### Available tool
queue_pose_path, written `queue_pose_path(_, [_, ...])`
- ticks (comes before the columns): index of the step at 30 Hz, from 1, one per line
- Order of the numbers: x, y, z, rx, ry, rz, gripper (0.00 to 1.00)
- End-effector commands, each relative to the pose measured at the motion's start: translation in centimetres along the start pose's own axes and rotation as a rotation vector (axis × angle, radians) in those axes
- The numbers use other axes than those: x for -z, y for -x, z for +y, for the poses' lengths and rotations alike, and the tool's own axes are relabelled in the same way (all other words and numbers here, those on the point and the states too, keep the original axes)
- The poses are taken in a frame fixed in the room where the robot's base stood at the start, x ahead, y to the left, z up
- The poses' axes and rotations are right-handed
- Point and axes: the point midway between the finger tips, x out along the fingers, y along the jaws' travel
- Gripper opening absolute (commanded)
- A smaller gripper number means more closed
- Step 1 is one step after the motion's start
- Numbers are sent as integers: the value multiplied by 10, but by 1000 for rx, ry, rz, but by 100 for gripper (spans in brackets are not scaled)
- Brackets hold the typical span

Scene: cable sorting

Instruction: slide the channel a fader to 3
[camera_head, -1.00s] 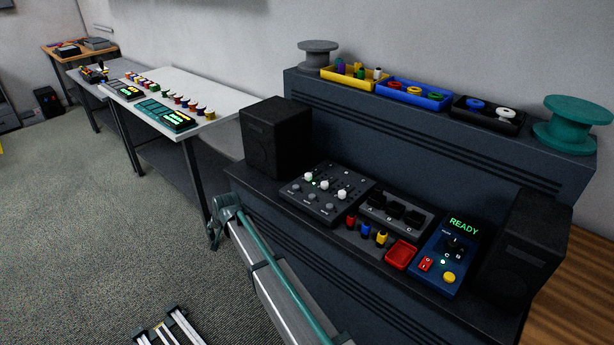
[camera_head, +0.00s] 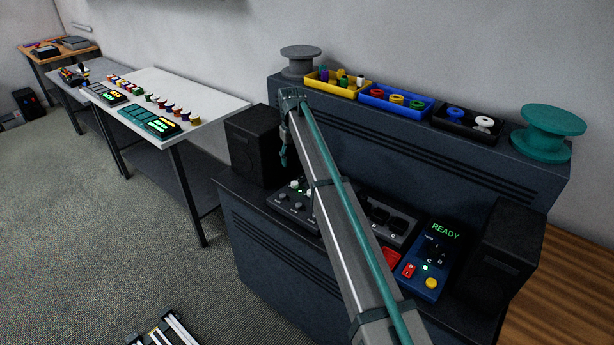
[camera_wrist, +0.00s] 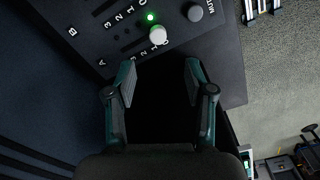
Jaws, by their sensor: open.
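The dark mixer panel (camera_wrist: 75,40) fills the upper left of the wrist view, with rows marked A and B and scales from 3 to 0. A round white fader knob (camera_wrist: 158,34) stands beside the 0 end of the row A scale. A green light (camera_wrist: 151,17) glows next to it. My gripper (camera_wrist: 160,75) is open and empty, its two teal-and-grey fingers apart below the knob in the picture. The knob lies just beyond the fingertips; I see no contact. In the head view, the mixer (camera_head: 285,207) is partly hidden behind my arm.
A black speaker (camera_head: 256,148) stands left of the mixer. A blue box (camera_head: 433,265) reading READY and another black speaker (camera_head: 497,250) stand at right. Yellow, blue and black trays and two spools (camera_head: 545,132) line the upper shelf. A grey knob (camera_wrist: 194,13) sits near the panel edge.

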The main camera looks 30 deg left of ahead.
Motion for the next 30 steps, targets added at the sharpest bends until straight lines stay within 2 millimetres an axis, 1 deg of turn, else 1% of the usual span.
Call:
queue_pose_path(2, [-1, 2, 3, 0, 10, -10, 54])
queue_pose_path(7, [-3, -15, 3, 1, 11, -13, 54])
queue_pose_path(18, [-3, -76, 3, 1, 9, -12, 54])
queue_pose_path(21, [-2, -89, 3, 1, 9, -10, 54])
queue_pose_path(25, [-2, -99, 3, 1, 9, -10, 54])
queue_pose_path(30, [-2, -104, 3, 0, 9, -9, 54])
